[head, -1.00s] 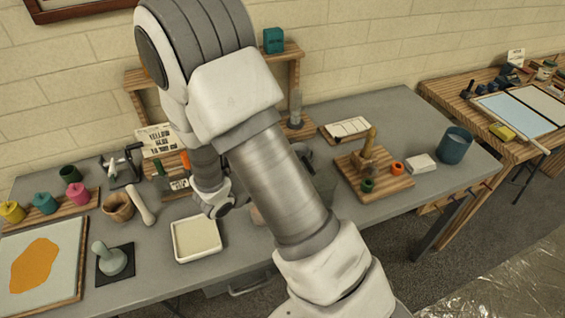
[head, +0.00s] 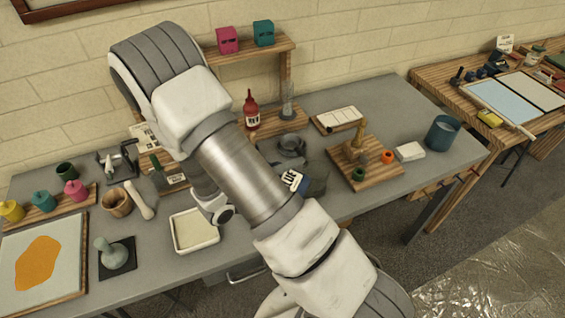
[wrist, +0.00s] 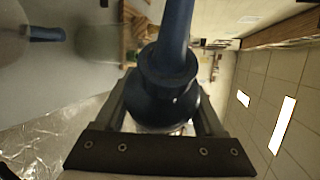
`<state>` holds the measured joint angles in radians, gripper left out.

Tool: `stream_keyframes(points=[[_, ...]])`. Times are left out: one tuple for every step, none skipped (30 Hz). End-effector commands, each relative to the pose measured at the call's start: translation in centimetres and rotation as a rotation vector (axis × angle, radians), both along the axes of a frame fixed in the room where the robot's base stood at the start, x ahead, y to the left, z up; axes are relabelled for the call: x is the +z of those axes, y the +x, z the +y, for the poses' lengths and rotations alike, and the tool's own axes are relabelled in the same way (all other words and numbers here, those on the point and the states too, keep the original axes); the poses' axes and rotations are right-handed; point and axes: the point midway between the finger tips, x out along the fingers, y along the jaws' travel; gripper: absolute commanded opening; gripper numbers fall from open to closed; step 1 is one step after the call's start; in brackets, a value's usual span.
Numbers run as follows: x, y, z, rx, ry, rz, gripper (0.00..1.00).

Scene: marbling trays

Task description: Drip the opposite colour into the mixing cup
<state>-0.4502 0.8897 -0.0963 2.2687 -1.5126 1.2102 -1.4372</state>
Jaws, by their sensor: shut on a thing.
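My gripper (wrist: 165,110) is shut on a dark blue squeeze bottle (wrist: 168,62), whose nozzle points away from the wrist camera. In the head view my forearm hides the gripper, and a blue bottle with a white label (head: 294,181) shows tilted just right of it. A greyish see-through shape (head: 317,184), perhaps the mixing cup, shows beside the label; its contents cannot be made out. A red bottle (head: 251,110) with a label stands upright at the back.
A white tray (head: 193,245) lies left of my forearm. A wooden board (head: 385,180) with small pots, a white block (head: 409,152) and a teal tub (head: 443,134) stand at right. A grey round dish (head: 291,146) lies behind. The table's front right is clear.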

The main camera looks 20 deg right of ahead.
Motion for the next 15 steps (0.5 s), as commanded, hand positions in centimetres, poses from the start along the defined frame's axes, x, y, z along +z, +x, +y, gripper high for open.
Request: stream_keyframes(points=[[0.0, -0.4, -0.36, 0.001, -0.041, 0.042, 0.44], [-0.11, -0.64, -0.61, 0.001, -0.068, 0.067, 0.44], [-0.24, -0.99, -0.97, -0.001, -0.103, 0.103, 0.44], [-0.29, -1.21, -1.2, -0.001, -0.129, 0.128, 0.44], [-0.08, -1.09, -1.1, 0.001, -0.155, 0.153, 0.44], [0.07, -0.95, -0.94, 0.002, -0.189, 0.186, 0.44], [0.19, -0.86, -0.85, 0.002, -0.217, 0.212, 0.44], [0.15, -0.84, -0.81, 0.001, -0.243, 0.24, 0.44], [0.26, -0.73, -0.75, 0.001, -0.279, 0.276, 0.44], [0.31, -0.7, -0.69, 0.001, -0.306, 0.303, 0.44], [0.36, -0.65, -0.64, 0.0, -0.334, 0.33, 0.44], [0.43, -0.56, -0.55, 0.0, -0.37, 0.366, 0.44], [0.52, -0.5, -0.5, 0.0, -0.398, 0.393, 0.44], [0.53, -0.45, -0.46, 0.0, -0.427, 0.422, 0.44], [0.64, -0.38, -0.37, -0.001, -0.463, 0.459, 0.44]])
